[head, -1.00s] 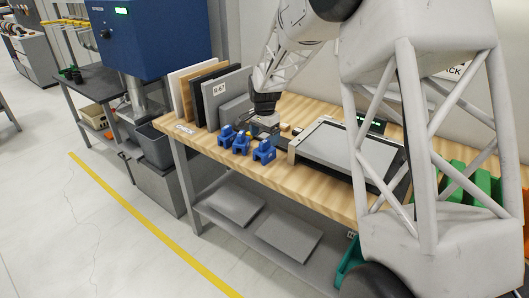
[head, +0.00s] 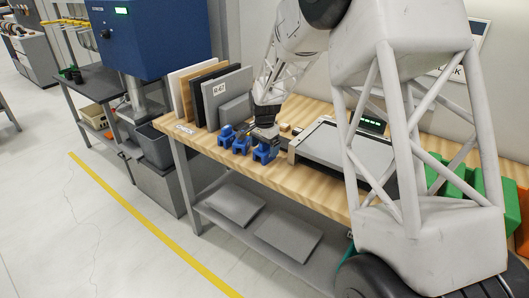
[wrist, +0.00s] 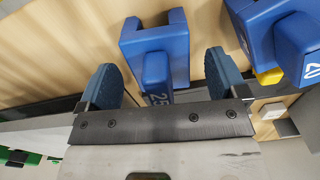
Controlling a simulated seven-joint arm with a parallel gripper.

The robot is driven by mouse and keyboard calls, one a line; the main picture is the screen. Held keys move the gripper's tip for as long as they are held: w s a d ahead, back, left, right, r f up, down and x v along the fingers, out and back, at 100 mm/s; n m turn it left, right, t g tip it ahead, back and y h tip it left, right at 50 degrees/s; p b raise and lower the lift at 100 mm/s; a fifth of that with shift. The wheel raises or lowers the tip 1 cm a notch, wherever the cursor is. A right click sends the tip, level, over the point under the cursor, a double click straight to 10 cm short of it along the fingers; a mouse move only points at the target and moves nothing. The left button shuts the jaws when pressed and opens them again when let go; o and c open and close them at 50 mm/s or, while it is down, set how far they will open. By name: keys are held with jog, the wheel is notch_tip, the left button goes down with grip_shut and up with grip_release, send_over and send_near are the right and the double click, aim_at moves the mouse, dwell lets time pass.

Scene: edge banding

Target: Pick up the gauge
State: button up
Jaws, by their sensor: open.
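Several blue gauges stand near the front edge of the workbench. The right-hand gauge (head: 264,153) is under my gripper (head: 266,136). In the wrist view a blue gauge marked 25 (wrist: 154,40) lies between the two blue fingers of my gripper (wrist: 163,72). The fingers are apart, one on each side of it, with gaps visible. Another blue gauge, marked 20 (wrist: 292,45), is to the right, outside the fingers. The middle gauge (head: 241,146) and the left gauge (head: 226,134) stand beside it in the head view.
Upright panels (head: 222,95) stand at the bench's left end. A grey flat-topped device (head: 345,149) is to the right of the gauges. Small pale blocks (head: 285,127) sit behind them. Green bins (head: 440,172) are at the far right. The bare bench top (head: 305,180) shows in front.

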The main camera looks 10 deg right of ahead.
jog(key=c, duration=1.1)
jog(key=shift+r, duration=0.1)
jog(key=shift+r, duration=0.75)
notch_tip(320, 180, up, 2)
jog(key=shift+r, duration=0.1)
jog(key=s, duration=1)
jog(key=s+d+r, duration=0.1)
jog(key=s, duration=0.5)
jog(key=shift+r, duration=0.1)
